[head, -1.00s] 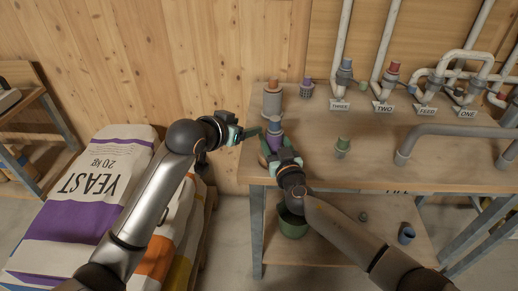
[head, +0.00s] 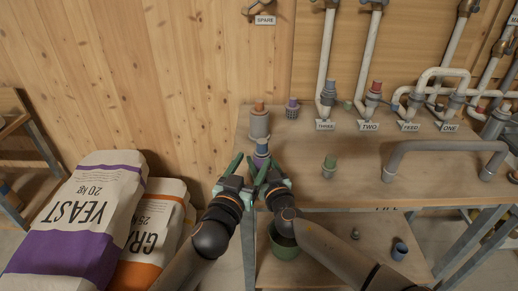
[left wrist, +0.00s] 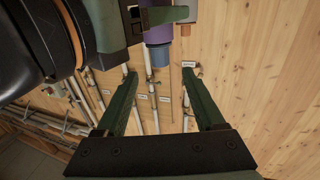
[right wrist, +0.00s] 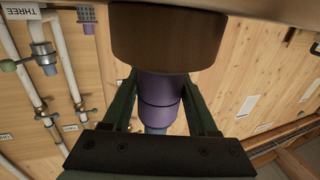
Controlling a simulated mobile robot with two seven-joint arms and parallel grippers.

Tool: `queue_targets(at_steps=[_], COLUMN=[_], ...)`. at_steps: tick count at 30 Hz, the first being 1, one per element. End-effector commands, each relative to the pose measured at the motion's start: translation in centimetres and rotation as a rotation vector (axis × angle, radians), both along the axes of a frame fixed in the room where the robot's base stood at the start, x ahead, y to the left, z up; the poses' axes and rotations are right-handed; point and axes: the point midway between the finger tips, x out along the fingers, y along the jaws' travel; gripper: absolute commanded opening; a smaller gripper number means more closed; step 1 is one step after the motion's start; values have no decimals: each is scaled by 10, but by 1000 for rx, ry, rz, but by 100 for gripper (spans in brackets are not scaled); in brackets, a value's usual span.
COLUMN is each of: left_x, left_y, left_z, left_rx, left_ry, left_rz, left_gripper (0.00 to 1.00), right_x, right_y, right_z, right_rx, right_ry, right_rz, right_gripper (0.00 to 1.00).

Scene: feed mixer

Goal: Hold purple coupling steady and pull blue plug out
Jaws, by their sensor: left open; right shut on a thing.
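The purple coupling (right wrist: 163,92) is upright between the fingers of my right gripper (head: 266,168), which is shut on it. It also shows near the top of the left wrist view (left wrist: 156,34). The blue plug (head: 262,146) sits in the coupling's upper end; it shows in the left wrist view (left wrist: 158,57) and partly in the right wrist view (right wrist: 156,130). My left gripper (head: 243,164) is open and empty, just left of my right gripper. In the left wrist view, the plug lies just beyond its fingertips, and no contact shows.
A grey cylinder with an orange top (head: 259,121) stands behind the coupling. A purple-topped plug (head: 292,107) and a green-topped plug (head: 329,167) stand on the workbench (head: 360,185). Labelled pipes (head: 326,85) rise at the back.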

Motion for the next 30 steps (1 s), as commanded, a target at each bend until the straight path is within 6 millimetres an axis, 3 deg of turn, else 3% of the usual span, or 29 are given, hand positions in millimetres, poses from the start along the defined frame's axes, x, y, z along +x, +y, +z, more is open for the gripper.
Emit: queue_targets(at_steps=[9, 15, 30], left_x=[50, 70, 80], left_y=[-16, -23, -26], left_z=[0, 0, 0], left_rx=[2, 1, 2], left_ry=[0, 1, 2], left_rz=[0, 1, 1], left_gripper=[71, 71, 71], right_x=[0, 0, 0], right_y=[0, 0, 0], right_z=[-1, -1, -1], right_rx=[-1, -1, -1], right_ry=[2, 2, 2], right_rz=[0, 0, 0], right_gripper=[0, 0, 0])
